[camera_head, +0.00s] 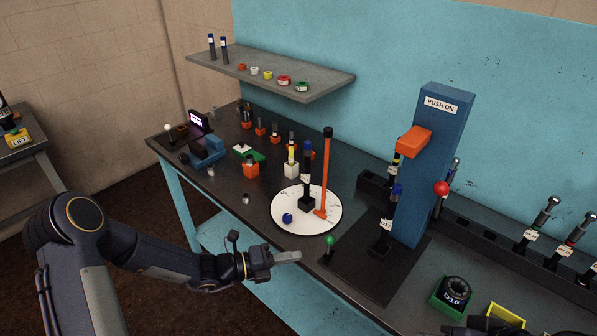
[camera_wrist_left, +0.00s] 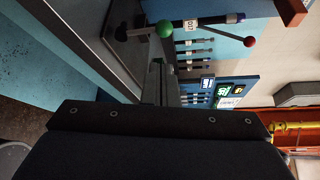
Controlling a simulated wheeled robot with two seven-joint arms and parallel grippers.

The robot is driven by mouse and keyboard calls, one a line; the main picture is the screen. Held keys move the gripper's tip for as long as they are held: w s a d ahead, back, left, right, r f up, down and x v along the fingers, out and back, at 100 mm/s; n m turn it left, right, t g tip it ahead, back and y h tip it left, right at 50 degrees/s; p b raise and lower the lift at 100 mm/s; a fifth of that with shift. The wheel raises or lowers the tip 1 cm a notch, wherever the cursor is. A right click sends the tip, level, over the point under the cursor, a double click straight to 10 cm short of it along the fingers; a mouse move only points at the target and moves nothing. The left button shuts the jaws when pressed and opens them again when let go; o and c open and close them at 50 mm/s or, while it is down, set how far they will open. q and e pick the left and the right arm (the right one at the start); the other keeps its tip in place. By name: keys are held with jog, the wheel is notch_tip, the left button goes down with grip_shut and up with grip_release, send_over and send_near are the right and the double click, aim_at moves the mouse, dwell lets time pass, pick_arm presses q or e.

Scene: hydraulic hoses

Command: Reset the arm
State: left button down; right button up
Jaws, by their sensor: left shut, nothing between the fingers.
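My left arm comes in from the left in the head view. Its gripper (camera_head: 287,257) is shut and empty, in front of the workbench's front edge, left of the green-knobbed lever (camera_head: 329,243). In the left wrist view the closed fingers (camera_wrist_left: 157,82) point toward the bench, with the green knob (camera_wrist_left: 164,29) beyond them. A dark part at the bottom right edge of the head view may be my right gripper (camera_head: 488,327); its jaws cannot be made out.
A white round plate (camera_head: 282,217) bears an orange post and a dark hose fitting. The blue "PUSH ON" press (camera_head: 424,170) stands right of it, with a red-balled lever (camera_head: 441,188). Green (camera_head: 437,301) and yellow (camera_head: 508,316) bins stand front right. A grey shelf (camera_head: 318,84) hangs behind.

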pick_arm(q)
jog(key=s+a+r+m+g+y+b, duration=0.1)
jog(key=s+a+r+m+g+y, duration=0.35)
jog(key=s+r+m, duration=1.1)
jog(key=s+a+f+m+t+y, duration=0.2)
jog(key=s+a+m+t+y, duration=0.2)
jog(key=m, duration=1.6)
jog(key=s+a+y+b, duration=0.1)
jog(key=s+a+y, duration=0.2)
jog(key=s+a, duration=0.3)
jog(key=shift+s+a+f, duration=0.25)
jog(key=shift+a+f, duration=0.05)
jog(key=shift+a, duration=0.3)
